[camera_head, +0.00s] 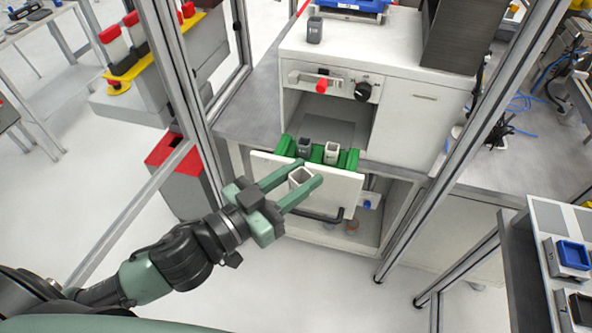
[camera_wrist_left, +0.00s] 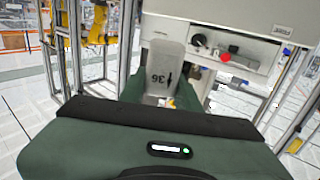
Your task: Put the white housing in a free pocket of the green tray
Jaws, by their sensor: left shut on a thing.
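My left gripper (camera_head: 308,172) is shut on a white housing (camera_head: 300,177), a small open-topped box held between the two green fingers. In the left wrist view the same housing (camera_wrist_left: 165,68) shows a "36" mark and an arrow. In the head view the held housing is in front of the green tray (camera_head: 318,154), over the white drawer front. The tray holds a dark grey housing (camera_head: 305,147) and, right of it, another white housing (camera_head: 331,153). The gripper and drawer front hide part of the tray, so its pockets are not clear. My right gripper is not in view.
The tray sits in the pulled-out drawer (camera_head: 345,188) with a black handle, below a white machine (camera_head: 410,125) with a red knob (camera_head: 321,86). A dark grey housing (camera_head: 315,30) stands on top. Metal frame posts (camera_head: 440,160) rise on both sides.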

